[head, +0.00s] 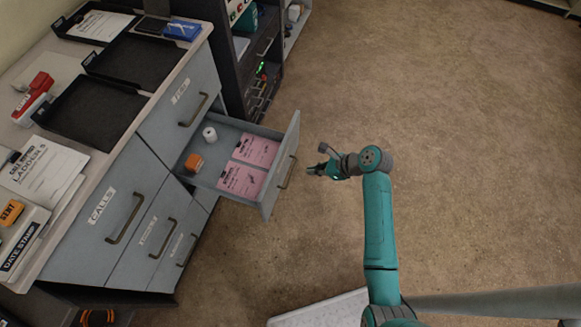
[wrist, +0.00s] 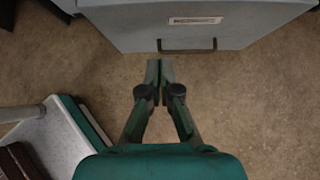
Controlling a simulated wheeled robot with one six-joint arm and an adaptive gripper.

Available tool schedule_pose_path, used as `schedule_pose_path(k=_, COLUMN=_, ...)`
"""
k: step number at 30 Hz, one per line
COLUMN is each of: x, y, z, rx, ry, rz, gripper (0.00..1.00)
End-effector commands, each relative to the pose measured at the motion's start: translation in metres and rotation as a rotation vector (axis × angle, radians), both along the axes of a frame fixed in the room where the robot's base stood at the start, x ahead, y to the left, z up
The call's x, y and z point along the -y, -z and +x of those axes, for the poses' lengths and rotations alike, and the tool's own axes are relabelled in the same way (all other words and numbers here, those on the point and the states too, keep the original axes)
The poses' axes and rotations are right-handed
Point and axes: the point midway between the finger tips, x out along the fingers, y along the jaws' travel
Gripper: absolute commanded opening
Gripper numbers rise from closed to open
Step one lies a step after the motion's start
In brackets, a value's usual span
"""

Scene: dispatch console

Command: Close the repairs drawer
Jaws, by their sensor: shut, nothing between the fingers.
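The open drawer (head: 238,160) juts out from the grey cabinet in the head view. It holds pink pads (head: 256,150), a white roll (head: 210,134) and an orange item (head: 194,162). Its front (wrist: 210,32) shows in the wrist view with a label too small to read and a dark bar handle (wrist: 187,45). My gripper (head: 312,171) is to the right of the drawer front, apart from it. In the wrist view, my gripper (wrist: 160,62) has its fingertips together, empty, just short of the handle.
The cabinet's other drawers are shut, including one labelled CALLS (head: 102,206). Black trays (head: 90,112) and papers (head: 45,170) lie on the cabinet top. A dark rack (head: 262,60) stands behind the drawer. The floor (head: 450,120) to the right is clear.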

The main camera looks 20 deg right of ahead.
Motion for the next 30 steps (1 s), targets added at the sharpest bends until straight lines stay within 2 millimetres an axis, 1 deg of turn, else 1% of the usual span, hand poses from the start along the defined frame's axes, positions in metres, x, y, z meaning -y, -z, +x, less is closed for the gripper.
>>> schedule_pose_path(k=5, x=-0.011, y=0.014, z=0.007, rx=-0.003, ry=-0.002, rz=0.002, gripper=0.00)
schedule_pose_path(k=18, x=-0.058, y=0.070, z=0.041, rx=-0.001, ry=-0.002, rz=0.000, gripper=0.00)
schedule_pose_path(k=24, x=-0.079, y=0.069, z=0.057, rx=0.001, ry=-0.003, rz=-0.001, gripper=0.00)
schedule_pose_path(k=30, x=-0.088, y=0.070, z=0.063, rx=0.001, ry=-0.001, rz=-0.001, gripper=0.00)
